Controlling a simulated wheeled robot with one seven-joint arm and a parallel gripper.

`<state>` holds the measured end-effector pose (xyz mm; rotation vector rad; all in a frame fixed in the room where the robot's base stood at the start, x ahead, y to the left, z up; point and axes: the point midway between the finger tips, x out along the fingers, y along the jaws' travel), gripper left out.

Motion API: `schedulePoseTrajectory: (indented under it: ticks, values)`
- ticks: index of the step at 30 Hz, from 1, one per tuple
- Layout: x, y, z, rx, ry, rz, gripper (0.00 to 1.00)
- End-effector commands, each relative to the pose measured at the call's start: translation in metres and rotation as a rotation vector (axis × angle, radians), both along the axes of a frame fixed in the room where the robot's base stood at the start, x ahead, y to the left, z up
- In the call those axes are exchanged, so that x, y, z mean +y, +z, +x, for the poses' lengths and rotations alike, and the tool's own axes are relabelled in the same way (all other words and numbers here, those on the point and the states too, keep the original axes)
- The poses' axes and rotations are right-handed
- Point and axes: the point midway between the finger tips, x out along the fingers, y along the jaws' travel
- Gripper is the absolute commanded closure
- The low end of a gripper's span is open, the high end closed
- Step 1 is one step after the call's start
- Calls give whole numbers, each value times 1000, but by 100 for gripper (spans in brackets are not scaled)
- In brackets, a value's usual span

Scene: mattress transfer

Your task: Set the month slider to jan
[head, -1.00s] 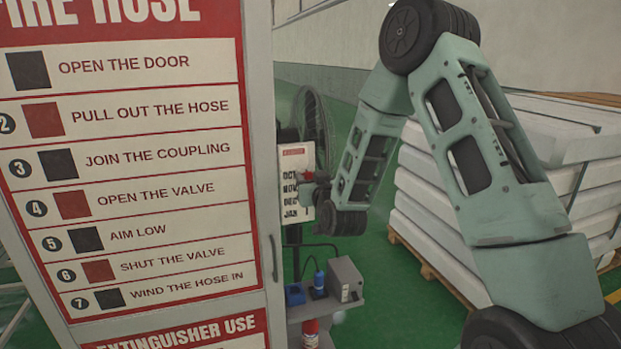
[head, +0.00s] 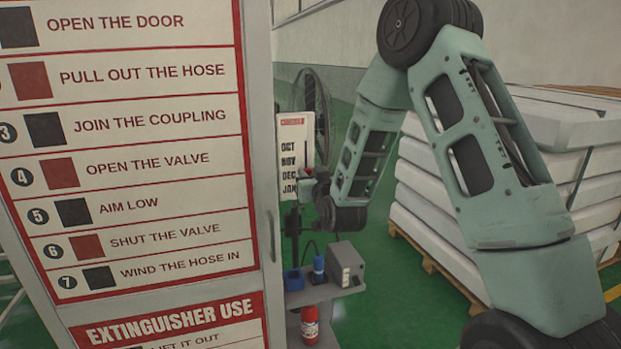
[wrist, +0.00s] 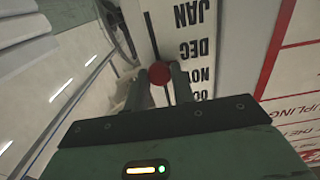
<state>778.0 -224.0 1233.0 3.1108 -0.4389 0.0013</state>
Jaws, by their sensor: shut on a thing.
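The month slider is a white board (head: 291,136) with a red header and the printed months OCT, NOV, DEC and JAN, top to bottom. Its round red knob (wrist: 160,73) sits between the two fingers of my gripper (wrist: 161,80), which is shut on it. In the head view my gripper (head: 309,178) is at the board's right side, about level with DEC and just above JAN. In the wrist view the board is upside down, and the knob appears beside DEC and NOV. My gripper hides part of the board, so the exact setting is unclear.
A large fire hose sign cabinet (head: 255,180) stands close on the left. Below the board a shelf (head: 330,292) holds a blue box, a blue bottle and a grey box. A red extinguisher (head: 310,325) is underneath. Stacked white mattresses (head: 440,230) sit on a pallet at right.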

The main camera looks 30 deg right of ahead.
Motion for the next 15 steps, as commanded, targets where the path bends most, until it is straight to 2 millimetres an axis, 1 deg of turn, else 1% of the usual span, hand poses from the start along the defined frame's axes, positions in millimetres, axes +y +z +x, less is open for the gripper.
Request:
schedulePoseTrajectory:
  ticks: [1,9,12,15]
  values:
    - [0,-16,0,1,1,0,100]
    - [0,-51,0,3,1,1,100]
    - [0,-57,-1,2,0,1,100]
    - [0,-58,-1,4,0,1,100]
